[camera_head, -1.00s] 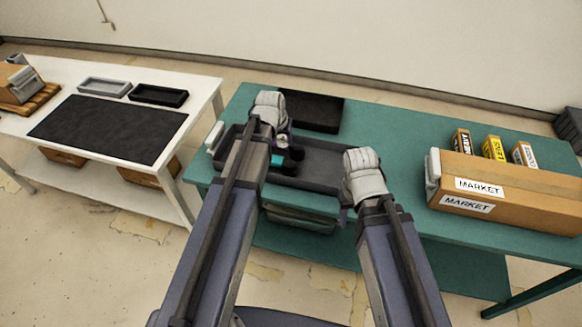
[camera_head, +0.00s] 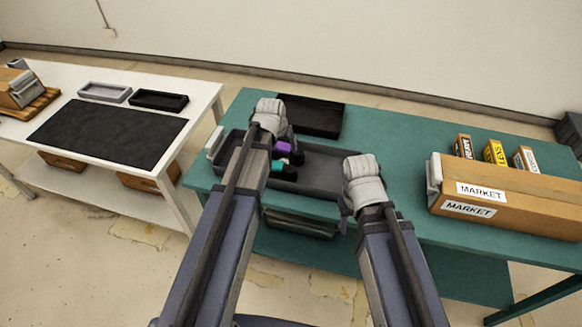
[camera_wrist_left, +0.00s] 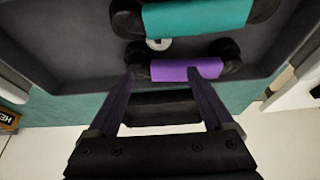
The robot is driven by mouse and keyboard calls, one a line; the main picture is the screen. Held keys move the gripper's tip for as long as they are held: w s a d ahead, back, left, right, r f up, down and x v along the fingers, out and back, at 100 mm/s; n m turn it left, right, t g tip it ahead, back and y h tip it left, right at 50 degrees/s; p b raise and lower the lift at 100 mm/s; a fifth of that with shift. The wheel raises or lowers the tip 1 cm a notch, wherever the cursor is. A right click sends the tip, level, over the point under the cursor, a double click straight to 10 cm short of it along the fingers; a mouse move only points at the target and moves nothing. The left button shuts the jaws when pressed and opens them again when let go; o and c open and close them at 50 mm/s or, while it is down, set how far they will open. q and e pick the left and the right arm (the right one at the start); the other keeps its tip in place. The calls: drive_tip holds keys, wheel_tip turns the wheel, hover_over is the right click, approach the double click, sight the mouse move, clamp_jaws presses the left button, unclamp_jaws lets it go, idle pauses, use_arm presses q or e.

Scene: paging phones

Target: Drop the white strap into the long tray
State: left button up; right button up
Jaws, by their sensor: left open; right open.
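The long dark grey tray (camera_head: 320,180) lies on the teal table. In it are a black handset-like piece with a teal strap (camera_head: 277,166) and one with a purple strap (camera_head: 283,147). The wrist view shows the teal strap (camera_wrist_left: 195,15) and purple strap (camera_wrist_left: 172,70) side by side. A small white patch (camera_wrist_left: 158,44) shows between them; whether it is the white strap I cannot tell. My left gripper (camera_wrist_left: 163,72) is open, its fingertips at the purple strap, holding nothing visible. My right gripper (camera_head: 345,212) is open near the tray's right end, its fingers mostly hidden.
A black tray (camera_head: 312,115) lies behind the long tray. A brown box marked MARKET (camera_head: 500,195) and several small cartons (camera_head: 495,152) stand to the right. A white table (camera_head: 205,88) on the left carries a dark mat (camera_head: 108,130) and two small trays.

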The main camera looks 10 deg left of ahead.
use_arm(q)
drive_tip(key=p+v, duration=0.7)
drive_tip(key=shift+r, duration=0.4)
drive_tip(key=shift+s, duration=0.15)
drive_tip(key=s+d+m+g, duration=0.1)
drive_tip(key=s+d+g, duration=0.1)
drive_tip(key=s+d, duration=0.4)
drive_tip(key=s+d+f+m+g+y, duration=0.1)
drive_tip(key=s+d, duration=0.6)
drive_tip(key=s, duration=0.7)
drive_tip(key=shift+s+d+f+m+g+y, duration=0.2)
drive_tip(key=shift+s+f+m+g+y, duration=0.1)
drive_tip(key=shift+m+g, duration=0.55)
